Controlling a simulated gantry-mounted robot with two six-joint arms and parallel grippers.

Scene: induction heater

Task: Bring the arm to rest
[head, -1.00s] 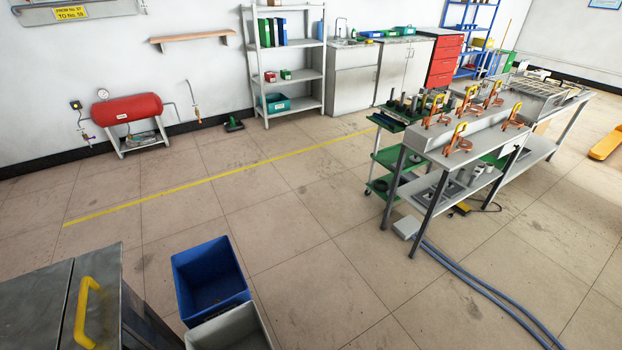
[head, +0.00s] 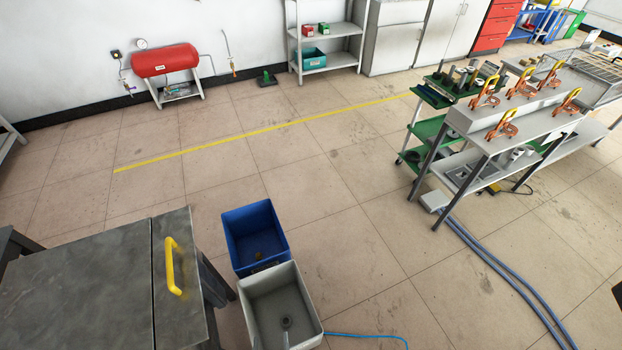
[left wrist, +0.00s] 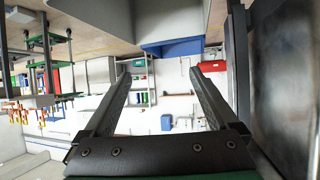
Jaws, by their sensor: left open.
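My left gripper (left wrist: 160,72) shows in the left wrist view, with its two dark fingers apart and nothing between them. That view is upside down, with the floor at the top. The fingers point towards the far wall and stand clear of the objects around them. I cannot make out either gripper in the head view. My right gripper is in neither view.
A metal-topped table (head: 80,285) with a yellow handle (head: 174,268) stands at lower left. A blue bin (head: 234,236) and a grey bin (head: 256,314) are beside it. A workbench (head: 462,122) with orange clamps is at right. Open floor lies between.

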